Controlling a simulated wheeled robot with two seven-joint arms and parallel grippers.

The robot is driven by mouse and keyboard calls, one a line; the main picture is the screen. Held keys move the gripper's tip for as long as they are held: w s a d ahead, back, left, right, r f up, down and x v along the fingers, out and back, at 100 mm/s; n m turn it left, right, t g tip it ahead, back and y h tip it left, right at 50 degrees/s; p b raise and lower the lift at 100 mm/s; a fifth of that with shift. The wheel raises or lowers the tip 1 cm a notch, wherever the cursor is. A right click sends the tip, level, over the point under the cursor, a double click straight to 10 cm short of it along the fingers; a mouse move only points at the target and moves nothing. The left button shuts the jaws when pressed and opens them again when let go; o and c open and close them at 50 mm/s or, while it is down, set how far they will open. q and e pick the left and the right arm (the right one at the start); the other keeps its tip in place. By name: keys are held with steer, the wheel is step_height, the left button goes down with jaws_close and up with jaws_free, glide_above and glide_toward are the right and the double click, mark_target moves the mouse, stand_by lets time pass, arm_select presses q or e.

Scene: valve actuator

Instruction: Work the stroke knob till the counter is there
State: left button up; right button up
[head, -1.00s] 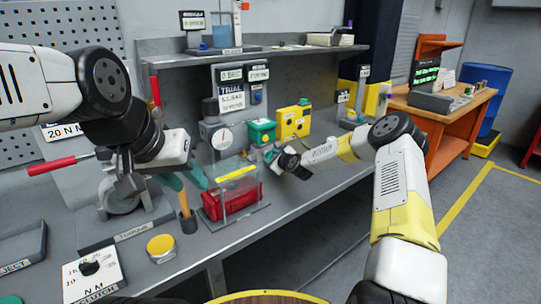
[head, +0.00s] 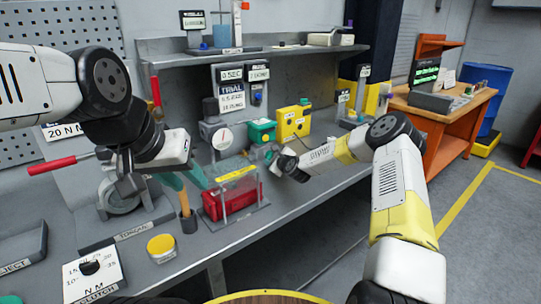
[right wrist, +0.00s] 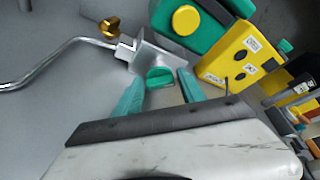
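A green knob (right wrist: 160,77) sits on a grey block at the bench in the right wrist view. My right gripper (right wrist: 161,76) has its two teal fingers on either side of this knob, spread apart; whether they touch it I cannot tell. In the head view my right gripper (head: 270,153) is beside the green box (head: 262,132). My left gripper (head: 188,179) hangs open and empty above the bench, near an orange handle (head: 184,202). Small displays (head: 231,74) stand on a panel behind the bench; their figures are too small to read surely.
A clear cover with a yellow label stands over a red box (head: 232,201) in front of my right gripper. A yellow box (head: 293,122) is beside the green box. A bent metal rod (right wrist: 50,60) and a brass fitting (right wrist: 109,27) lie close to the knob.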

steer(key=shift+s, duration=0.1)
steer(key=v, duration=0.7)
steer(key=shift+s+d+r, duration=0.15)
steer(key=shift+s, duration=0.15)
